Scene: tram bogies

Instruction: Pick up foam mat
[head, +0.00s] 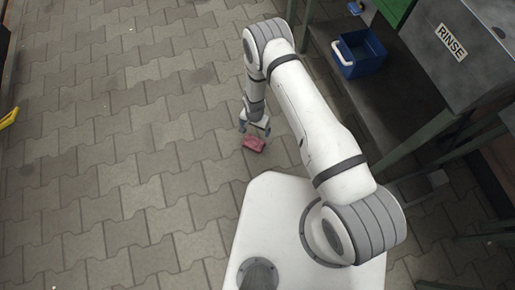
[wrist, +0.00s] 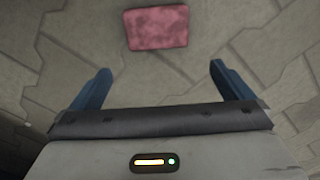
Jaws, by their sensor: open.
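The foam mat (head: 254,145) is a small reddish-pink block lying on the grey paving, just beyond my base in the head view. In the wrist view the mat (wrist: 156,28) lies flat at the top centre, past the fingertips. My gripper (head: 256,127) points down close to the mat in the head view. In the wrist view my gripper (wrist: 160,75) has its two blue fingers wide apart, with only bare paving between them. The mat shows no contact with either finger.
A blue bucket (head: 360,54) with a pale handle stands at the upper right. Beside it is a grey unit with a RINSE sign (head: 451,42) and green legs. A yellow object (head: 8,118) is at the left edge. The paving left of the mat is clear.

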